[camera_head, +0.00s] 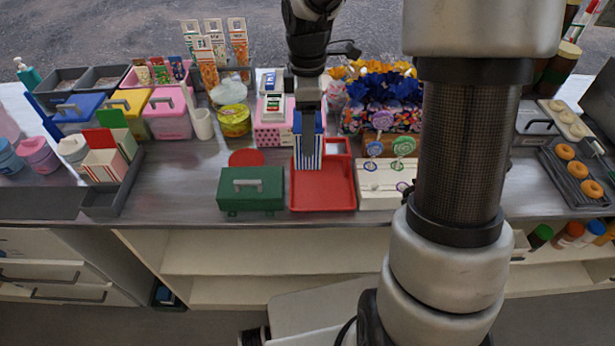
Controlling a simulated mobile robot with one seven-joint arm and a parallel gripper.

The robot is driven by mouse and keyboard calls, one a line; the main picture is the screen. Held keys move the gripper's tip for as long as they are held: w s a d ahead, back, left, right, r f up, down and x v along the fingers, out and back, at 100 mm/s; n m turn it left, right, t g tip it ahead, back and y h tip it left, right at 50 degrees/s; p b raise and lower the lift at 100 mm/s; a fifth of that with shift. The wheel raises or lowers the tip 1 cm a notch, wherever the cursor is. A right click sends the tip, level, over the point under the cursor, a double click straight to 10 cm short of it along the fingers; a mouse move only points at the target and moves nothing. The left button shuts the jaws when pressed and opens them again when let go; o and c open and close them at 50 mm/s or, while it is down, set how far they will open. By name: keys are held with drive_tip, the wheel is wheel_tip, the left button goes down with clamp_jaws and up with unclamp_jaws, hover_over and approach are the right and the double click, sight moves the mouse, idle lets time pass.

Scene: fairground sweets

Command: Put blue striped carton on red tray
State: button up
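The blue striped carton (307,152) is upright, with blue and white vertical stripes and a blue upper part. It is over the left back part of the red tray (325,197). I cannot tell whether its base touches the tray floor. My gripper (307,106) points down from above and is shut on the top of the carton. The fingertips are small and partly merge with the carton's upper part. The rest of the tray's floor looks bare.
A green box (250,190) stands left of the tray, with a red disc (246,158) behind it. A white lollipop stand (378,190) is close on the right. A pink box (270,133) stands behind. The counter's left middle is clear.

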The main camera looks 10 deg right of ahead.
wheel_tip(320, 180, down, 14)
drive_tip(key=shift+f+b, duration=0.1)
drive_tip(key=shift+b, duration=0.3)
drive_tip(key=shift+f, duration=0.1)
drive_tip(key=o, duration=0.5)
drive_tip(key=shift+f, duration=0.1)
drive_tip(key=o, duration=0.5)
drive_tip(key=shift+c, duration=0.2)
